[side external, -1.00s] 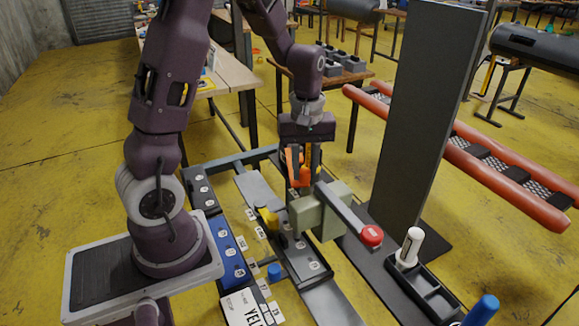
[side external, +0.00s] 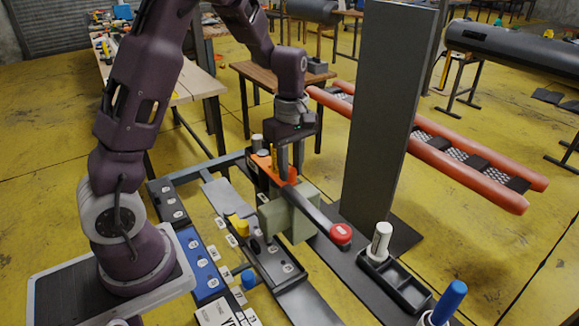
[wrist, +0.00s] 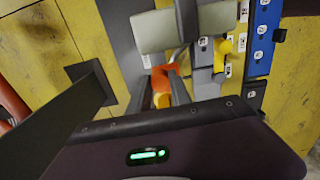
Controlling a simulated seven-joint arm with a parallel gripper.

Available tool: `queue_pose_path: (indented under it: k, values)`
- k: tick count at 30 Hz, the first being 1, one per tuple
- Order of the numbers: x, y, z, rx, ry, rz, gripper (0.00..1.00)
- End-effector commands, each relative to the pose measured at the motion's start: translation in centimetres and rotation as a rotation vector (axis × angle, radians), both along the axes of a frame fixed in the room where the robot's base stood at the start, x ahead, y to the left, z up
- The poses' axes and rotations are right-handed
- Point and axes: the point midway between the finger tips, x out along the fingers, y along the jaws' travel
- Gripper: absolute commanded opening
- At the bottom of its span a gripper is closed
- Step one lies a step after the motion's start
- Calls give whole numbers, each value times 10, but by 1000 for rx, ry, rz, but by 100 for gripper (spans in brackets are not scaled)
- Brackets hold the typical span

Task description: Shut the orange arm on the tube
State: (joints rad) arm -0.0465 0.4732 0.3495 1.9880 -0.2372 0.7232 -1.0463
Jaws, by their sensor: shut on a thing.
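The orange arm (side external: 270,164) lies low, nearly flat, on a dark fixture beside the grey-green block (side external: 304,214). It also shows in the wrist view (wrist: 164,74), with a yellow part just below it. My gripper (side external: 291,174) points down with its fingers around the near end of the orange arm, shut on it. In the wrist view, the orange part sits between my two fingers (wrist: 160,88). A short grey cylinder (side external: 257,141) stands at the arm's far end. I cannot tell which part is the tube, or whether the arm touches it.
A tall dark panel (side external: 388,115) stands close on the right. A tray (side external: 398,281) with a white cylinder (side external: 381,241) is at front right. Blue and yellow pieces lie left of the fixture.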

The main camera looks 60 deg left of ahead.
Motion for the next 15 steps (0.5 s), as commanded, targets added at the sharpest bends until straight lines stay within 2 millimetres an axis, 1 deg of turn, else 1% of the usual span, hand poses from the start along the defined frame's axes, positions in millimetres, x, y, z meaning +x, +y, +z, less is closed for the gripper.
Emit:
queue_pose_path:
  k: [1, 6, 7, 9, 10, 15]
  values:
    - [3, 1, 1, 3, -9, 3, 0]
    - [3, 1, 1, 3, -11, 3, 0]
    - [3, 1, 1, 3, -11, 2, 30]
    - [3, 1, 1, 3, -11, 2, 44]
    - [3, 1, 1, 3, -10, 2, 47]
    - [2, 1, 0, 2, -7, 1, 47]
